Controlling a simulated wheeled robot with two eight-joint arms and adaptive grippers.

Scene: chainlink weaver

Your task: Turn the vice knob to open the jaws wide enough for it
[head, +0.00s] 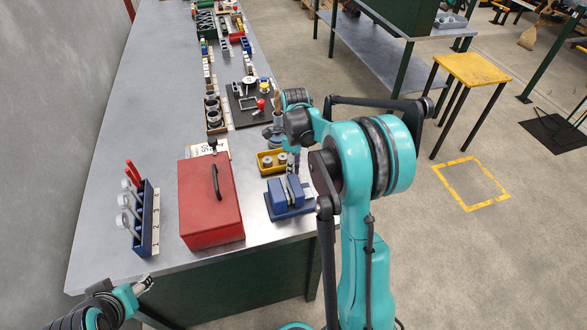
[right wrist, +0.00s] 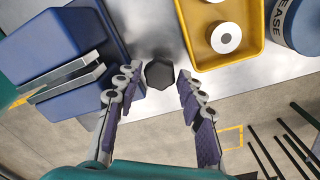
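The blue vice (head: 290,203) stands near the front right corner of the bench. Its two grey jaw plates (right wrist: 68,80) show in the right wrist view with a narrow gap between them. A dark faceted knob (right wrist: 159,74) lies beside the vice body in that view. My right gripper (right wrist: 158,72) is open, its fingers on either side of the knob with a small gap at each side. In the head view my right gripper (head: 293,163) is partly hidden by its own arm. My left gripper (head: 146,284) is low at the left, off the bench's front edge; its finger opening is unclear.
A yellow tray (head: 260,165) with metal cylinders sits behind the vice; a blue tub marked GREASE (right wrist: 296,25) is beside it. A red toolbox (head: 205,205) stands left of the vice. A blue rack (head: 147,225) with red-handled tools is farther left.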

